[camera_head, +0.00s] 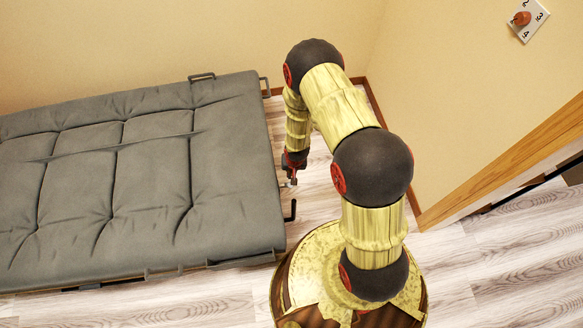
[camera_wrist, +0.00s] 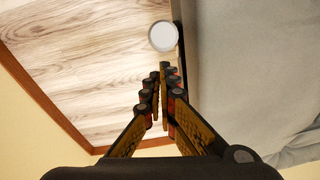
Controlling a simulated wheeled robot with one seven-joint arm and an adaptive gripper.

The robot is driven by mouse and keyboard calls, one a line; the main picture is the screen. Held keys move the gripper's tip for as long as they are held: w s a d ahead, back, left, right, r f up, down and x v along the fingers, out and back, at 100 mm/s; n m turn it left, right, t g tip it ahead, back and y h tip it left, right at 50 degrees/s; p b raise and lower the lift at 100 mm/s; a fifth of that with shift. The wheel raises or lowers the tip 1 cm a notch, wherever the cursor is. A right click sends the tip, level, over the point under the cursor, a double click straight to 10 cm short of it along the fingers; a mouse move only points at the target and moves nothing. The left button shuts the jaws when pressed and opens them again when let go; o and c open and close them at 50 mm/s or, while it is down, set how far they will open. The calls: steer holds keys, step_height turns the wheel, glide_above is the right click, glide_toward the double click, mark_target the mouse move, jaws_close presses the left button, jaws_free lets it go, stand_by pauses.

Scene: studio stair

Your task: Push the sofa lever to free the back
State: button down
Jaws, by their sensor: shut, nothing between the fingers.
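The grey sofa (camera_head: 120,170) lies flat like a bed on the left in the head view. Its grey side also fills the right of the wrist view (camera_wrist: 250,60). A small dark bent lever (camera_head: 291,211) sticks out at the sofa's right end, low and near the front corner. My gripper (camera_head: 292,181) points down beside that right end, a little behind the lever in the head view, and looks apart from it. In the wrist view my gripper (camera_wrist: 160,72) has its fingers together and empty. I cannot make out the lever there.
A pale round disc (camera_wrist: 163,36) shows beside the sofa's edge in the wrist view; I cannot tell what it is. A wall dial (camera_head: 521,18) is at upper right. A wooden-trimmed opening (camera_head: 510,175) is at right. Bare floor (camera_head: 480,275) lies at the front right.

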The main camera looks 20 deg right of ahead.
steer(key=shift+s+a, duration=0.1)
steer(key=shift+s, duration=0.1)
steer(key=s+a+f, duration=0.1)
steer(key=s+f, duration=0.1)
steer(key=s, duration=0.4)
steer(key=shift+s+f, duration=0.35)
steer(key=shift+s+a, duration=0.1)
step_height(320, 180, up, 12)
steer(key=p, duration=0.4)
steer(key=shift+d+p, duration=0.4)
steer(key=shift+s+f, duration=0.1)
